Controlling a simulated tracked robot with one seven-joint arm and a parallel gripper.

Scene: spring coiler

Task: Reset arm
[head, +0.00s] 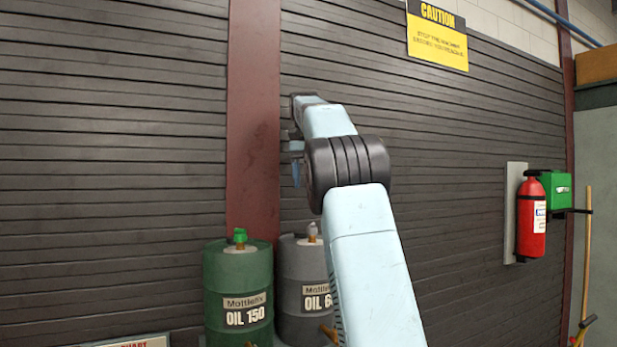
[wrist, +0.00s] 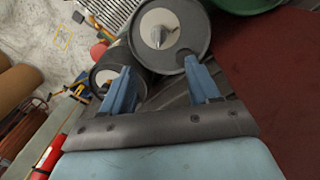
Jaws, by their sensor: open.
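My arm, light blue with a dark joint, reaches up through the middle of the head view. At its far end, my gripper (head: 296,165) hangs down in front of the dark slatted wall, partly hidden by the arm. In the wrist view, my gripper (wrist: 160,92) has two blue fingers spread apart with nothing between them. Grey drums show beyond the fingertips, apart from them as far as I can tell.
A green oil drum (head: 238,295) and a grey oil drum (head: 302,285) stand by the wall beside a dark red post (head: 253,120). A fire extinguisher (head: 531,217) and a green box (head: 556,192) hang at the right. A yellow caution sign (head: 437,38) is above.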

